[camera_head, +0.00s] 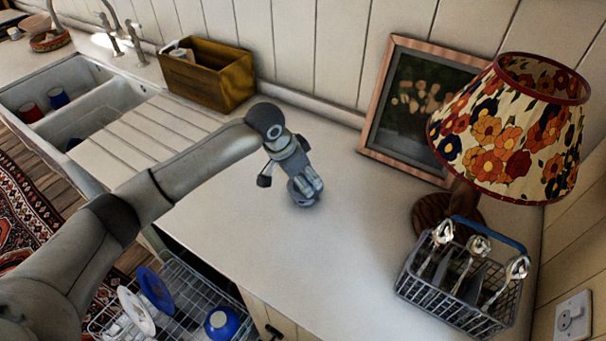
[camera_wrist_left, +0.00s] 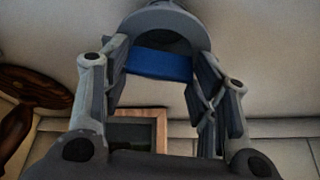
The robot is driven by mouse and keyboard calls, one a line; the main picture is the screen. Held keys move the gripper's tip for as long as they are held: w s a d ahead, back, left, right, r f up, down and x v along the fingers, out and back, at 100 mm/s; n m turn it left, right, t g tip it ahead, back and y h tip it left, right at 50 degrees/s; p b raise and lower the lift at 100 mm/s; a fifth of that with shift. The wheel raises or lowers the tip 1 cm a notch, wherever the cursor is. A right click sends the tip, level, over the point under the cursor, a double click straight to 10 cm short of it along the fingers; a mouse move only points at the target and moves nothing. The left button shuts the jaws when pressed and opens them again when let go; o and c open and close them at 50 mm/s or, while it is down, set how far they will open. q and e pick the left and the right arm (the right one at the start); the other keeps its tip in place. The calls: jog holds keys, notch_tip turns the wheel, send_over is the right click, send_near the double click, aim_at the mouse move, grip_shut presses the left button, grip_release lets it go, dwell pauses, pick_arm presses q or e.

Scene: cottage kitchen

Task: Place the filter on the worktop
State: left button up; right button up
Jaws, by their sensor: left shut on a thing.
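The filter (camera_head: 302,199) is a small grey rounded piece at the fingertips of my left gripper (camera_head: 309,184), over the middle of the pale worktop (camera_head: 245,225). The fingers hide part of it. In the left wrist view the filter (camera_wrist_left: 165,22) shows as a grey curved body with a blue part, between the two fingers of my left gripper (camera_wrist_left: 160,75), which is shut on it. I cannot tell whether the filter touches the worktop or hangs just above it. My right gripper is not in view.
A floral lamp (camera_head: 510,130), a framed picture (camera_head: 415,105) and a wire cutlery basket (camera_head: 460,285) stand on the right. A wooden box (camera_head: 210,78) and sink (camera_head: 75,100) are at the left. An open dish rack (camera_head: 185,300) lies below. Worktop around the gripper is clear.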

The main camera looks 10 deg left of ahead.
pick_arm(q)
jog(key=shift+f, duration=0.15)
jog(key=o, duration=1.4)
jog(key=shift+o, duration=0.2)
jog(key=b+v, duration=0.2)
jog(key=v, duration=1)
jog(key=shift+r, duration=0.2)
jog(key=shift+f, duration=0.1)
